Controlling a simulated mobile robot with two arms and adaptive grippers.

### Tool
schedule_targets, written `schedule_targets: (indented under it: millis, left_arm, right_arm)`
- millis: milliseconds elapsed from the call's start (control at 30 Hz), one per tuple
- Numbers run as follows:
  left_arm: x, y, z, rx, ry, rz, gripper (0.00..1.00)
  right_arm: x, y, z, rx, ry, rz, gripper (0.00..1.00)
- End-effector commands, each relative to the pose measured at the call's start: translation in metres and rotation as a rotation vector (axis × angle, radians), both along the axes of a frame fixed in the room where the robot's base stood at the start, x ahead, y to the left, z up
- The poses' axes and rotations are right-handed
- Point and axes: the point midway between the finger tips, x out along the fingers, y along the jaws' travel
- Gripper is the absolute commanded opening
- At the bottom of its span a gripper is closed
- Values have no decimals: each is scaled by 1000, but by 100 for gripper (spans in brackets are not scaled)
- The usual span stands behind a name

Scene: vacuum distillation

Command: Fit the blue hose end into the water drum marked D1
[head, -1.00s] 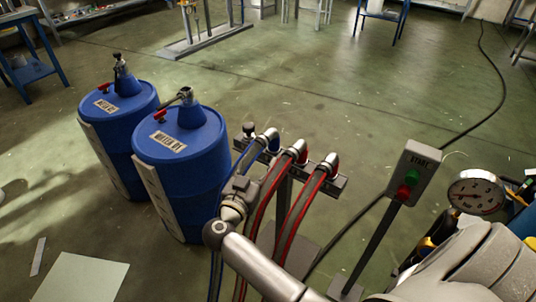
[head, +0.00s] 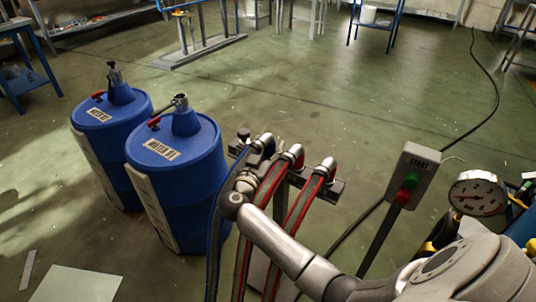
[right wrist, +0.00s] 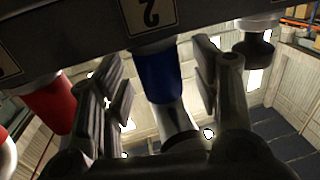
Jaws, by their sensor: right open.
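The water drum marked D1 (head: 178,190) is the nearer blue drum at the left, with a label, a red-handled valve and a metal fitting on top. The blue hose end (head: 263,145) hangs at the left of a hose rack (head: 340,187) right of the drum. My right gripper (head: 248,178) is at the rack, close to the blue hose. In the right wrist view its two fingers (right wrist: 160,78) are apart, on either side of the blue hose end (right wrist: 158,72), with gaps visible. The plate above it is marked 2. My left gripper is not in view.
A second blue drum (head: 112,150) stands behind and left of D1. Hoses with red stripes (head: 325,170) hang right of the blue one. A start button box (head: 412,175) on a post and a gauge (head: 478,193) stand at the right.

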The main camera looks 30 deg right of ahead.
Motion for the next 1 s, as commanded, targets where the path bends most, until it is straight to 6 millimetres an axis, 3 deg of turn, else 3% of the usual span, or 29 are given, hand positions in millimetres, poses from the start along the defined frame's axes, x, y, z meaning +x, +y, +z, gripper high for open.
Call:
schedule_targets:
  millis: [300,733,1000]
  left_arm:
    - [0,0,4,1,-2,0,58]
    - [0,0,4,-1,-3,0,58]
    - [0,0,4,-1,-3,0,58]
  right_arm:
    - [2,-3,0,-1,1,0,57]
    - [2,-3,0,0,0,0,3]
    - [2,-3,1,-1,-2,1,0]
